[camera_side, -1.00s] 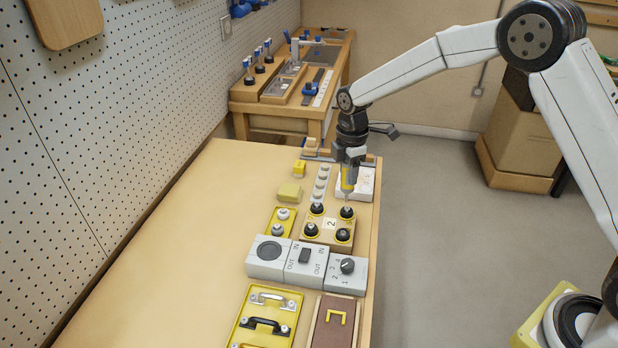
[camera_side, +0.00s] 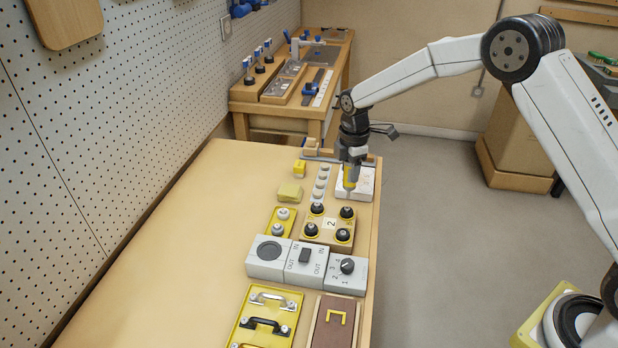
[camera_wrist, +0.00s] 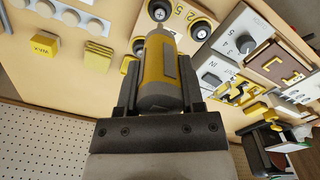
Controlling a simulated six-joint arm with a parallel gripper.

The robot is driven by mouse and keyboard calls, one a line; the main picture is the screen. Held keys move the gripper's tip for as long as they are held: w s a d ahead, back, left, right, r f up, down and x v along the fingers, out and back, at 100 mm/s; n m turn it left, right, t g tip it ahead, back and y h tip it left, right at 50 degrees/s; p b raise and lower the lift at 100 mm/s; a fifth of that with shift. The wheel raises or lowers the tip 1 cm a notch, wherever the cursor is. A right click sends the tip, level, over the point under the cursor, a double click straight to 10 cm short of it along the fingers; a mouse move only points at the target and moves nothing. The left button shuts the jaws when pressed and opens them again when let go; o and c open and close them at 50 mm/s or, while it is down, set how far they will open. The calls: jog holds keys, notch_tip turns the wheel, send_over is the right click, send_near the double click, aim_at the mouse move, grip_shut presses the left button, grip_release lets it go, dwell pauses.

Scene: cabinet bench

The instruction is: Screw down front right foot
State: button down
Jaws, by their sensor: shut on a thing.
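My gripper (camera_wrist: 158,95) is shut on a yellow and grey screwdriver (camera_wrist: 160,68), whose thin tip points away from the wrist. In the side view the screwdriver (camera_side: 350,176) hangs upright from my gripper (camera_side: 352,160), above and a little behind the wooden block marked 2 (camera_side: 326,240). Several black feet with pale screw centres stand on the block. The back right foot in the picture (camera_side: 347,212) is closest to the tip, with a small gap showing; the front right one in the picture is here (camera_side: 343,235). In the wrist view one foot (camera_wrist: 160,9) appears just beyond the tip.
A white tray (camera_side: 366,184) lies behind the block. A yellow tray (camera_side: 274,230) with two knobs is left of it. Grey switch boxes (camera_side: 306,264) stand in front. A yellow-green block (camera_side: 289,192) lies to the left. The bench's left half is clear.

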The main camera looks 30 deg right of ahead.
aim_at(349, 180)
jog(key=shift+f, duration=1.35)
jog(key=shift+f, duration=0.65)
dwell(2.7)
jog(key=shift+r, duration=0.15)
dwell(0.3)
jog(key=shift+r, duration=2.9)
